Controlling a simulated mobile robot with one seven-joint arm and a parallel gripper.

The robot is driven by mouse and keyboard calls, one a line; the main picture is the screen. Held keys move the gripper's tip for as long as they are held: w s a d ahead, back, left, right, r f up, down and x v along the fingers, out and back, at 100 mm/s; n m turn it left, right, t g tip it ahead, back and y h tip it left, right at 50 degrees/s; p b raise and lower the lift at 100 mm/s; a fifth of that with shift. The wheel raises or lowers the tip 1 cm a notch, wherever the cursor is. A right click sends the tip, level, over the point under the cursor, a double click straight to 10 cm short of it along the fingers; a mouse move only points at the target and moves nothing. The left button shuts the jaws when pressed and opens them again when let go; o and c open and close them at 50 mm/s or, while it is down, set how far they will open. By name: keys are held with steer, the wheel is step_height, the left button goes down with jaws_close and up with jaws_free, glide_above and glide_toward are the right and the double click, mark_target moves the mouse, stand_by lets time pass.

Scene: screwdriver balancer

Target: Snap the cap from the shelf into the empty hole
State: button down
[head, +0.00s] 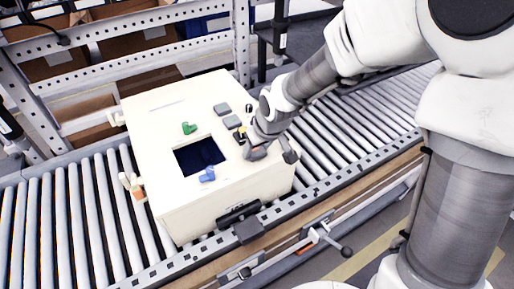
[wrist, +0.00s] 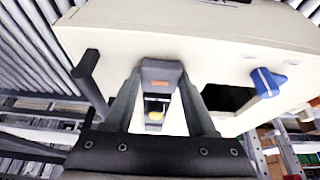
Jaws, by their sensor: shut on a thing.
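The cream box (head: 165,180) stands on the roller conveyor. Its top carries two grey square caps (head: 222,109) in a row, with a small black and yellow spot (head: 240,134) at the row's near end. My gripper (head: 250,141) is at that spot, and its wrist hides part of the box's right side. In the wrist view my gripper (wrist: 162,78) is shut on a grey cap (wrist: 160,70) with an orange mark. A dark-framed recess with a yellow part (wrist: 155,114) shows right beside the cap. I cannot tell whether the cap touches it or is seated.
The box top has a dark square opening (head: 200,157), a green knob (head: 189,128), a blue knob (head: 207,174) and a black knob (head: 249,108). A dark handle (head: 238,211) is on the front. A metal rack (head: 130,30) stands behind. Bare rollers (head: 80,210) lie left.

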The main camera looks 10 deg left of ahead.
steer(key=shift+s+d+f+b, duration=0.25)
steer(key=shift+f, duration=0.3)
steer(key=shift+s+d+f+b, duration=0.2)
steer(key=shift+s+f+b, duration=0.05)
steer(key=shift+f, duration=0.3)
stand_by(2.8)
steer(key=shift+c, duration=0.7)
jaws_free()
steer(key=shift+r+p, duration=0.9)
steer(key=shift+p, duration=0.1)
steer(key=a+p+v, duration=0.1)
steer(key=p+v, duration=1.6)
steer(key=shift+w+r, duration=0.35)
steer(key=shift+d, duration=0.1)
